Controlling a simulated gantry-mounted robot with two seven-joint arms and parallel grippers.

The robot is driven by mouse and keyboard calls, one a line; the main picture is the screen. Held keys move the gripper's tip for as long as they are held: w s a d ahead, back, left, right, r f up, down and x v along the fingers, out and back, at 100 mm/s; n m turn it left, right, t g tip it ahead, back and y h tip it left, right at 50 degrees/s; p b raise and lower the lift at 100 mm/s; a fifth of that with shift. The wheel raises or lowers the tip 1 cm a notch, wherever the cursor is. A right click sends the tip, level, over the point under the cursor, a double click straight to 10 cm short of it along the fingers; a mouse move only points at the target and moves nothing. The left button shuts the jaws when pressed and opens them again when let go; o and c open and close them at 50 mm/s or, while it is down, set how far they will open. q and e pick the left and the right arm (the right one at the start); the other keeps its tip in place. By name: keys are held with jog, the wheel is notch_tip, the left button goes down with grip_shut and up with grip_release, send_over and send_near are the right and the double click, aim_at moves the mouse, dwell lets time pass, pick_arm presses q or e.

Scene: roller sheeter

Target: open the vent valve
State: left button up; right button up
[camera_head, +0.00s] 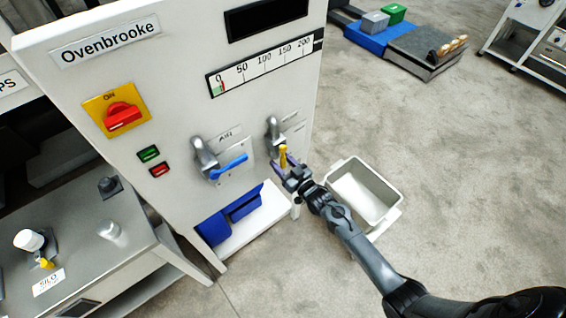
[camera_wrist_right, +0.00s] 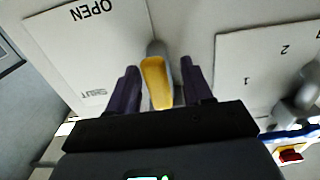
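The valve with the yellow lever (camera_head: 283,157) is on the right side of the white panel's front, right of the blue-handled AIR valve (camera_head: 229,167). Its own label is too small to read in the head view. My right gripper (camera_head: 291,172) is at this lever. My left gripper is out of view.
The white panel (camera_head: 130,190) carries a red switch (camera_head: 122,117), green and red buttons and a scale. A pale bin (camera_head: 340,181) stands on the floor below my right arm. A grey bench (camera_head: 85,240) is at the left. Open floor lies to the right.

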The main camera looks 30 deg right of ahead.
jog(key=shift+s, duration=0.1)
jog(key=s+p, duration=0.1)
jog(key=s, duration=0.9)
jog(key=shift+s+d, duration=0.3)
jog(key=shift+d, duration=0.15)
